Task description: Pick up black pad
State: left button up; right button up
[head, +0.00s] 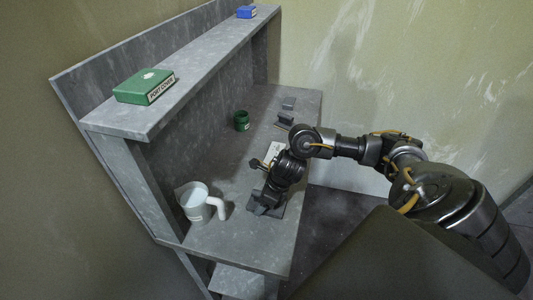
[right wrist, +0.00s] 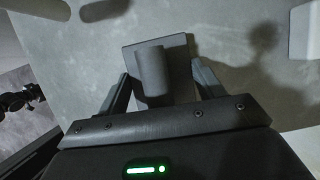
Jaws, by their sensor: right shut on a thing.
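The black pad (right wrist: 178,50) is a dark, flat square plate with an upright rounded grip (right wrist: 152,72), seen in the right wrist view. My right gripper (right wrist: 160,88) is shut on this grip, one finger on each side. In the head view my right gripper (head: 264,203) points down at the front part of the grey worktop. There the pad's plate (head: 279,211) shows partly beside the fingers, and the rest is hidden by the gripper. I cannot tell whether the pad touches the worktop. My left gripper is not in view.
A white jug (head: 196,205) stands left of the gripper. A green jar (head: 241,121), a white card (head: 274,152) and small grey pieces (head: 286,119) are farther back. The shelf above holds a green box (head: 145,86) and a blue box (head: 246,12). The worktop's front right is bare.

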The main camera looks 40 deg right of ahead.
jog(key=shift+r, duration=0.55)
jog(key=v, duration=0.2)
jog(key=s+v, duration=0.1)
jog(key=v, duration=0.2)
jog(key=b+v, duration=0.1)
jog(key=v, duration=0.1)
jog(key=shift+s+a+r, duration=0.15)
jog(key=shift+s+a, duration=0.1)
jog(key=shift+s, duration=0.05)
jog(key=s+d+r+p, duration=0.2)
jog(key=s+r+p, duration=0.3)
jog(key=s, duration=0.5)
jog(key=shift+p, duration=1.3)
